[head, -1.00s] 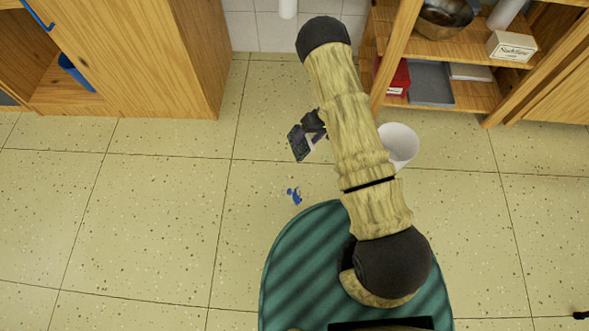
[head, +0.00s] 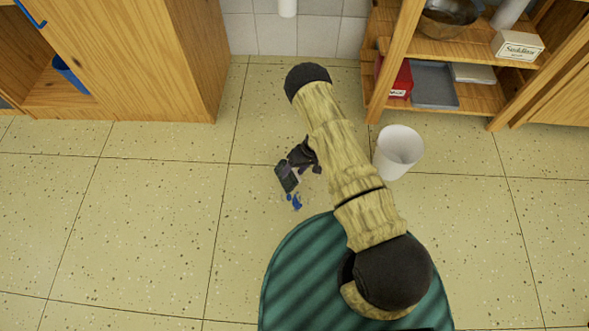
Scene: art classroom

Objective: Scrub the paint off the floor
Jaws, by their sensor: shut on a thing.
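Blue paint (head: 295,201) lies as a small splotch on the speckled floor, just in front of my green base. My gripper (head: 294,165) is shut on a dark, flat, block-like scrubber (head: 286,177). The scrubber is tilted and sits right at the far edge of the paint in the picture. Whether it touches the floor or the paint I cannot tell. My arm hides part of the gripper's right side.
A white bucket (head: 399,152) stands on the floor right of my arm. A wooden shelf (head: 470,55) with a bowl, boxes and trays is at the back right. A wooden cabinet (head: 150,60) is at the back left. The floor at left is clear.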

